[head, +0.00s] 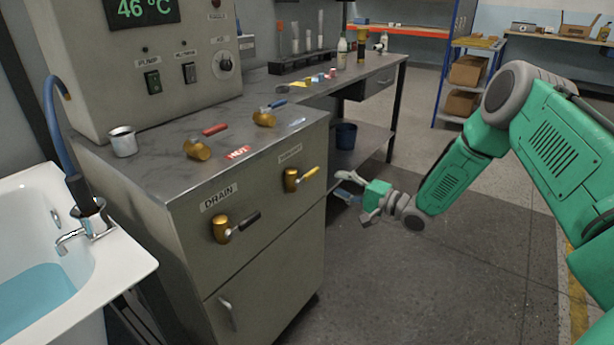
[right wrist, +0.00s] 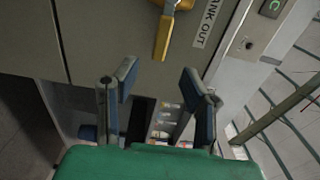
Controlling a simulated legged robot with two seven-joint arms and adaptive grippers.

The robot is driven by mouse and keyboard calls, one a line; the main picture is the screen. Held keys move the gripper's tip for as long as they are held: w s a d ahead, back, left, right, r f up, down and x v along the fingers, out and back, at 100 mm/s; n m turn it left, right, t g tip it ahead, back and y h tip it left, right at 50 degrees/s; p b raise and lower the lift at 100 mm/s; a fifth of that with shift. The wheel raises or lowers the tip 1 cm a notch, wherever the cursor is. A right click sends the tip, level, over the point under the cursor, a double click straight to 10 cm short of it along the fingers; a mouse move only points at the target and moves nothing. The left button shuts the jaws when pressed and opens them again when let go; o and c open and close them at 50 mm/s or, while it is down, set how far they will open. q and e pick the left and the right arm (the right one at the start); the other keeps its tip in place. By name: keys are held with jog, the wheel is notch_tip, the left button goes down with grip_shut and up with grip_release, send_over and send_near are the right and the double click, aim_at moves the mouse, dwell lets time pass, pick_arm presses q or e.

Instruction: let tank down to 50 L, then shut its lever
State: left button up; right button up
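The yellow lever (head: 309,173) sits on a brass valve (head: 291,180) on the cabinet front, pointing right and slightly up. In the right wrist view the yellow lever (right wrist: 163,38) hangs beside a label reading TANK OUT (right wrist: 208,22). My right gripper (head: 345,185) is open and empty, to the right of the lever and apart from it. In the right wrist view its two fingers (right wrist: 160,84) are spread, with the lever beyond their tips. I see no tank or litre scale that I can make out. My left gripper is not in view.
The DRAIN valve with a black lever (head: 245,219) is lower left on the cabinet (head: 255,265). Red (head: 214,129) and blue (head: 277,103) levers and a metal cup (head: 123,141) are on the counter. A bathtub (head: 125,262) holds water at left. Floor is clear right of the cabinet.

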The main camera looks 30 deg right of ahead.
aim_at(314, 175)
jog(key=b+x, duration=0.1)
jog(key=x, duration=0.7)
jog(key=shift+w+a+b, duration=0.1)
jog(key=shift+a+b, duration=0.1)
jog(key=shift+b, duration=0.1)
jog(key=shift+w+f, duration=0.1)
jog(key=shift+w, duration=0.55)
jog(key=shift+a, duration=0.3)
jog(key=shift+c, duration=0.8)
grip_shut()
